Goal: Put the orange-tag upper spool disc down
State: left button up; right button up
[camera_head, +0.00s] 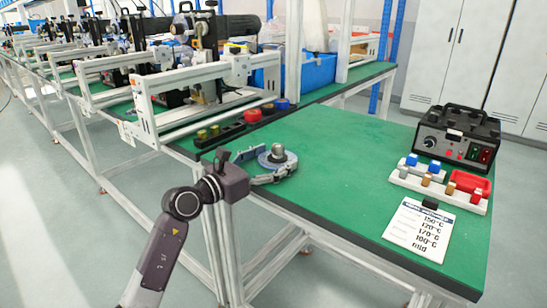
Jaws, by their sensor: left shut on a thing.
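My left gripper (268,168) reaches in over the near left edge of the green table (340,160). Its fingers are shut on a round grey-blue spool disc (266,159) with a metal knob in its middle. The disc is low at the table surface; I cannot tell whether it touches it. The fingers hide part of its near rim, and no orange tag can be made out. My right gripper is not in view.
A black rack (220,134) with coloured knobs lies behind the disc. At the right are a black control box (457,135), a white block holder (436,190) and a printed card (419,228). The table middle is clear.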

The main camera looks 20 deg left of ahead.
pick_arm(q)
jog(key=shift+f, duration=0.25)
jog(key=o, duration=0.8)
jog(key=shift+c, duration=0.2)
jog(key=o, duration=0.4)
jog(key=shift+f, duration=0.1)
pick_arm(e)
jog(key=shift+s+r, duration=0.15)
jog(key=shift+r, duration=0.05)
